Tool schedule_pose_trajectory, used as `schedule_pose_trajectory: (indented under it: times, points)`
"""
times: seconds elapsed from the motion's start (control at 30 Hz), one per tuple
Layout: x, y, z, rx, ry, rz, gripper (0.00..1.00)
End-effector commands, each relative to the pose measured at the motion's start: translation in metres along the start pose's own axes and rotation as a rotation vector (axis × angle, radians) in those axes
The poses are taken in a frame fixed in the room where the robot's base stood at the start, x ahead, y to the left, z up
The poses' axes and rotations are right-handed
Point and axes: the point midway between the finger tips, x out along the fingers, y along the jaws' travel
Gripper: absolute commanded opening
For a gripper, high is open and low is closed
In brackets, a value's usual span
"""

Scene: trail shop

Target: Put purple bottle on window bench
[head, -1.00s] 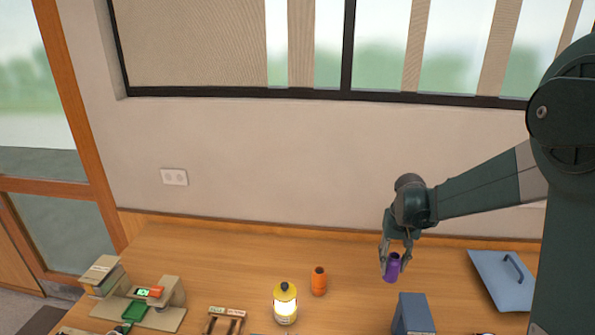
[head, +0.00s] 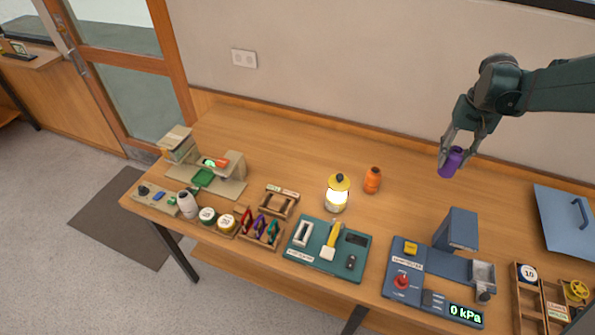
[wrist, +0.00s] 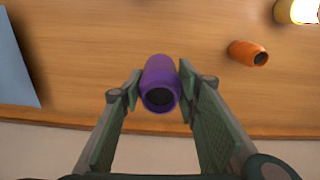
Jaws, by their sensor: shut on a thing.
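The purple bottle (head: 452,162) is held in my gripper (head: 458,150) above the back right of the long wooden workbench (head: 290,140). In the wrist view the purple bottle (wrist: 160,83) sits between the two fingers (wrist: 158,92), its dark opening facing the camera. In the head view it is slightly tilted and appears clear of the bench top. A second wooden bench (head: 40,65) stands at the far left by the glazed door, with a small item on it. I cannot tell whether that is the window bench.
A blue-grey block (head: 456,230), a gauge station and a blue panel (head: 567,220) are nearby. Several tools line the front edge. Grey floor with a dark mat (head: 120,215) lies left.

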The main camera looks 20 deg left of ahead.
Motion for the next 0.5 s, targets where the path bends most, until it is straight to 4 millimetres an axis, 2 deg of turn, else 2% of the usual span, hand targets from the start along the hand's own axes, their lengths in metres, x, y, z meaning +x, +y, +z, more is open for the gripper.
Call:
schedule_pose_trajectory:
  times: [0.23, 0.5]
  points:
    - [-0.002, -0.051, -0.010, -0.124, 0.000, 0.000, 0.17]
    - [-0.003, -0.124, -0.017, -0.303, 0.000, 0.000, 0.17]
